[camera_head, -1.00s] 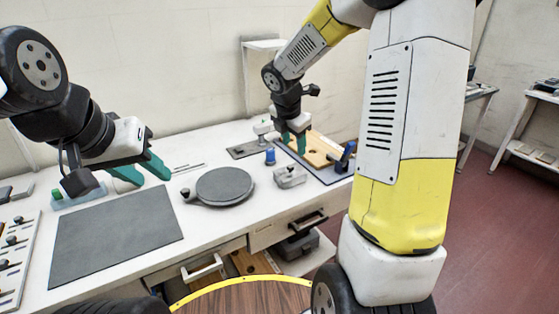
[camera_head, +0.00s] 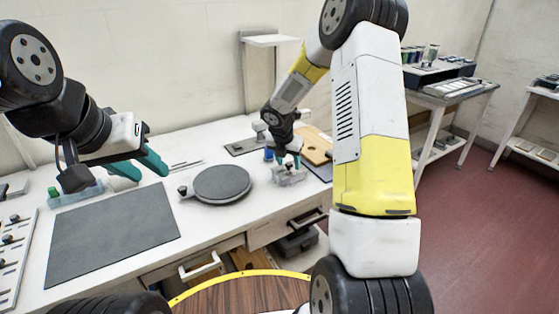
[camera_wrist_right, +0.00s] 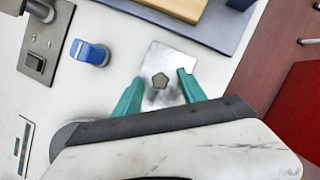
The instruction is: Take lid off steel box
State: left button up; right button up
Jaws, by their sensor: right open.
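The small steel box (camera_head: 290,176) stands on the white bench right of the round dark plate. In the right wrist view its square grey lid (camera_wrist_right: 163,56) shows from above, with a dark five-sided knob (camera_wrist_right: 160,81) at its middle. My right gripper (camera_head: 288,161) is over the box, pointing down. In the right wrist view its teal fingers (camera_wrist_right: 160,86) are open on either side of the knob, with nothing held; whether they touch the lid cannot be told. My left gripper (camera_head: 139,166) is open and empty above the bench's left side.
A blue upright piece (camera_wrist_right: 88,53) stands close beside the box. A wooden board (camera_head: 315,146) on a dark mat lies behind it. The round dark plate (camera_head: 221,183) and a grey mat (camera_head: 112,233) lie to the left. The bench between box and plate is clear.

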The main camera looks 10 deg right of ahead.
grip_shut()
jog(key=shift+r, duration=0.15)
